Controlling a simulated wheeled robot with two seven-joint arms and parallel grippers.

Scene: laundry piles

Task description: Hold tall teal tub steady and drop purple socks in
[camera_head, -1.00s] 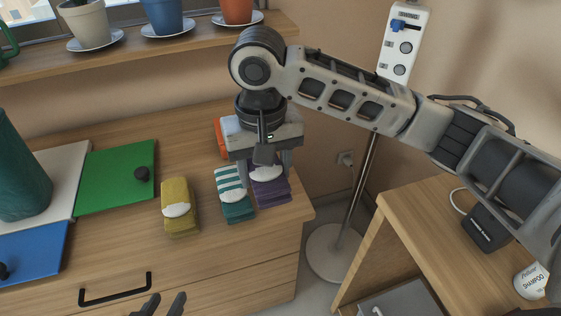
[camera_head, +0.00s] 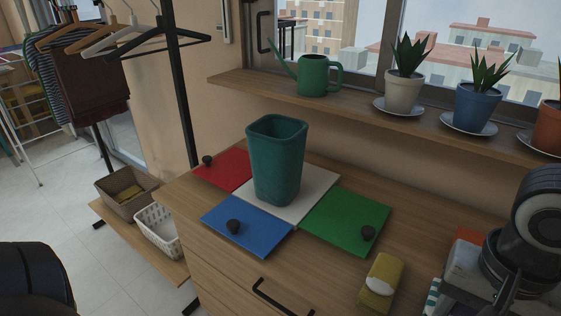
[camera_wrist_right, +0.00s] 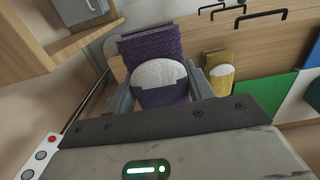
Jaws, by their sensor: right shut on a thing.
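The tall teal tub (camera_head: 277,165) stands upright and open on a white square panel (camera_head: 318,186) on the dresser top, with no gripper touching it. The purple socks (camera_wrist_right: 152,45), with a pale band around them, are between the fingers of my right gripper (camera_wrist_right: 161,80) in the right wrist view. That gripper is shut on them; I cannot tell whether they are clear of the dresser. In the head view my right wrist is at the right edge, and its fingers and the purple socks are out of sight. My left gripper is not in view.
Red (camera_head: 224,168), blue (camera_head: 248,226) and green (camera_head: 345,220) knobbed panels surround the white one. Yellow socks (camera_head: 381,281) lie near the front edge; striped teal socks (camera_head: 431,298) are partly visible. A shelf (camera_head: 300,103) with a watering can and potted plants runs behind.

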